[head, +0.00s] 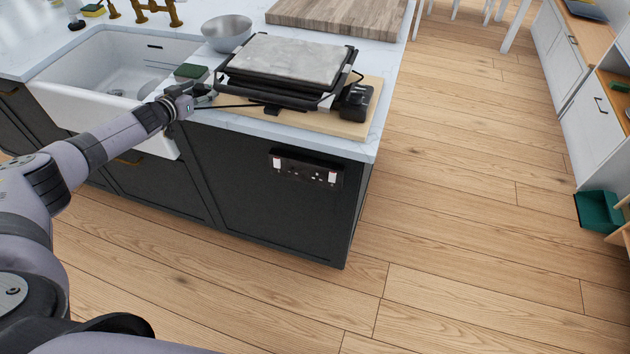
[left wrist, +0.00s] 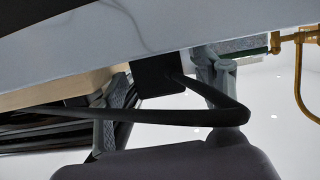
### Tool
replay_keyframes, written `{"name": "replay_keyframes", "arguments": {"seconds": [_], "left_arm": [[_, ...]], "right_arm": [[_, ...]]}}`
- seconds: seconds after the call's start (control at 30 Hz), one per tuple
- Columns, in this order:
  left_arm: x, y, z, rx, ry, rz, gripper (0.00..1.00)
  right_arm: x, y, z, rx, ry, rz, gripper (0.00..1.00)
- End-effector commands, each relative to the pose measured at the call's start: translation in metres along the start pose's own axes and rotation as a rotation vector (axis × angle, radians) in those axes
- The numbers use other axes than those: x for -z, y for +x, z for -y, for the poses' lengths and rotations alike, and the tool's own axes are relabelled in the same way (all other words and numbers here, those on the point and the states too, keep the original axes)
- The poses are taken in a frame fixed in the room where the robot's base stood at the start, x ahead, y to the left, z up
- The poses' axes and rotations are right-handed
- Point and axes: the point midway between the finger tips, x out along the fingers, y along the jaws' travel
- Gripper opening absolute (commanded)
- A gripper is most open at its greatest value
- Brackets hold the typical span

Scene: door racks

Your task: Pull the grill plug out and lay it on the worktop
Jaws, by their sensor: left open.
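The grill (head: 290,65) has a grey slab-like top and stands on a wooden board on the worktop (head: 215,118). My left gripper (head: 203,94) is at the worktop's front edge, left of the grill. In the left wrist view its fingers are open, one either side of the black plug (left wrist: 156,76), which appears to rest against the worktop (left wrist: 100,35). The plug's black cord (left wrist: 225,102) bends back from it; in the head view the cord (head: 240,105) runs to the grill. The socket panel (head: 305,169) on the dark cabinet front shows no plug in it. My right gripper is out of view.
A white sink (head: 70,100) lies left of my left gripper. A green sponge-like block (head: 190,72) and a metal bowl (head: 227,33) sit behind it. A large chopping board (head: 340,14) lies at the back.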

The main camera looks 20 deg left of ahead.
Motion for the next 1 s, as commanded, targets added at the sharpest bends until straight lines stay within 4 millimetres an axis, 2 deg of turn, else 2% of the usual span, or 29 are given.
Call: {"name": "replay_keyframes", "arguments": {"seconds": [0.23, 0.6, 1.0], "left_arm": [[-0.004, -0.013, 0.001, 0.0, -0.005, 0.002, 0.61], [-0.002, -0.064, 0.0, -0.001, 0.001, 0.003, 0.61], [-0.004, -0.104, 0.0, 0.0, -0.004, 0.004, 0.61]], "right_arm": [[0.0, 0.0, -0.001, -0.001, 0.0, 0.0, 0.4], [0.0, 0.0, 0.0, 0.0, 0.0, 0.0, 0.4], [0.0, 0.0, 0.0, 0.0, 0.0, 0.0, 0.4]]}}
